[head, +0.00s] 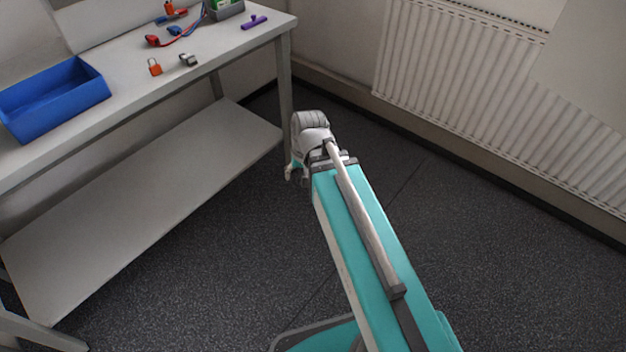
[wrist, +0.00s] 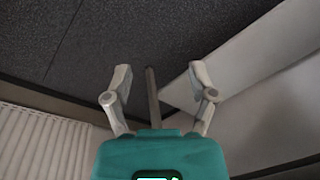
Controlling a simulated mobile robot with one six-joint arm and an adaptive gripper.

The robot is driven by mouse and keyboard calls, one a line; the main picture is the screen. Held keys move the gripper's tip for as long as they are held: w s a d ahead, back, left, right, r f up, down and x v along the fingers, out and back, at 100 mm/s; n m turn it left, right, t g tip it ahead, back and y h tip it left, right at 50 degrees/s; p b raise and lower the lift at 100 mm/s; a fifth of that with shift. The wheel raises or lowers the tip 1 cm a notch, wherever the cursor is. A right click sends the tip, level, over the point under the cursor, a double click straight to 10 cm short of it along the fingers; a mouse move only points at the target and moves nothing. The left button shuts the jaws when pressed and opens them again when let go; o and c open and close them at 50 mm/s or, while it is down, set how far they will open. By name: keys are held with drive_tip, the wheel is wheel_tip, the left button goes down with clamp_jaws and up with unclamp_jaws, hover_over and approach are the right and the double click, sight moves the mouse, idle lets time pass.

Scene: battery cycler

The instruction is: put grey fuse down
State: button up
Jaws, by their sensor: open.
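A small grey piece (head: 188,59), which looks like the grey fuse, lies on the white bench top (head: 120,85) in the head view. It lies next to a similar orange piece (head: 155,67). My gripper (wrist: 160,84) shows in the wrist view with its two fingers spread wide and nothing held between them. In the head view my gripper is small and partly hidden at the end of my arm, low and to the right of the bench, apart from the grey piece. The grey piece does not show in the wrist view.
A blue bin (head: 52,98) stands at the bench's left. Red and blue cables (head: 178,32), a grey holder (head: 226,9) and a purple piece (head: 254,21) are at the back. A lower shelf (head: 150,205) runs beneath. A radiator (head: 460,85) lines the wall; dark floor is clear.

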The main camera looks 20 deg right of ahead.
drive_tip(key=shift+n+g+h, duration=0.5)
drive_tip(key=shift+n+h, duration=0.2)
drive_tip(key=s+d, duration=0.3)
drive_tip(key=shift+f, duration=0.1)
drive_tip(key=shift+o, duration=0.5)
drive_tip(key=w+a+r+n+t+y+p, duration=0.1)
drive_tip(key=w+a+r+n+t+y, duration=0.2)
drive_tip(key=w+a, duration=0.4)
drive_tip(key=w+a+r+n+t+y+p, duration=0.2)
drive_tip(key=w+a+r+n+y, duration=0.15)
drive_tip(key=w+a, duration=0.4)
drive_tip(key=w+a+r+t+y+p, duration=0.1)
drive_tip(key=w+a+r+t, duration=0.2)
drive_tip(key=w+r, duration=0.4)
drive_tip(key=w+a+r+t+y+p, duration=0.1)
drive_tip(key=w+r+t, duration=0.4)
drive_tip(key=w, duration=0.5)
wheel_tip(320, 180, up, 2)
drive_tip(key=shift+w+a+r, duration=0.2)
drive_tip(key=shift+w+a, duration=0.05)
drive_tip(key=shift+a, duration=0.65)
